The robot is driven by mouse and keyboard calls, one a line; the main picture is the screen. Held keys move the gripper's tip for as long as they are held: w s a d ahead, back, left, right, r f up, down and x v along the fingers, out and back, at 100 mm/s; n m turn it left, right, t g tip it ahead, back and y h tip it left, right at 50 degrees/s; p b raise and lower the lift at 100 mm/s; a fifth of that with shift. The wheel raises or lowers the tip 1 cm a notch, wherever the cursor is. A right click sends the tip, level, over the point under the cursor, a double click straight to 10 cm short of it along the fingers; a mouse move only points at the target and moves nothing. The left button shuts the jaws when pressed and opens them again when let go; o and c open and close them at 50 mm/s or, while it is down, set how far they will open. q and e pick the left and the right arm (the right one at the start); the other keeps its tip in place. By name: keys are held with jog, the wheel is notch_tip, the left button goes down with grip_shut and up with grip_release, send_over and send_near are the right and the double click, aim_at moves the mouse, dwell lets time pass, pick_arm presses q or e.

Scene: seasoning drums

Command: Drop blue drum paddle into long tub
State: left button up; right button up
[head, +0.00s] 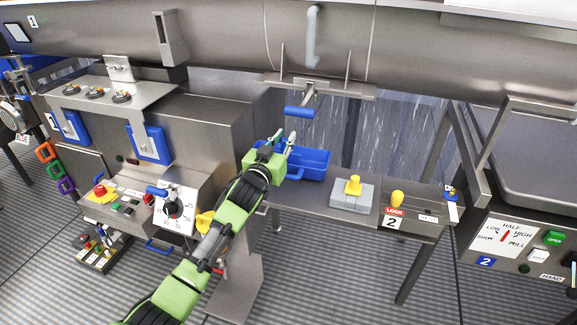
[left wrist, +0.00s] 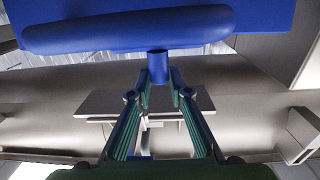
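The long blue tub (head: 312,163) sits on the steel ledge under the drum. My left gripper (head: 287,140) is over its left part, seen from behind. In the left wrist view, a rounded blue bar with a short stem, which looks like the blue paddle (left wrist: 125,33), fills the top, and my fingertips (left wrist: 160,80) close around the stem. A broad blue surface (left wrist: 265,15) shows behind the bar, probably the tub. The gripper hides most of the paddle in the head view. My right gripper is not in view.
A blue-handled hook (head: 299,112) hangs under the steel drum (head: 215,32), just above the tub. A grey block with a yellow knob (head: 352,188) stands to the tub's right. A control cabinet with a dial (head: 173,208) is at left. Floor shows at lower right.

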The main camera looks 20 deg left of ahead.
pick_arm(q)
jog(key=shift+o, duration=1)
jog(key=shift+s, duration=0.35)
jog(key=s, duration=1.1)
jog(key=shift+s+a, duration=0.2)
jog(key=shift+a, duration=0.15)
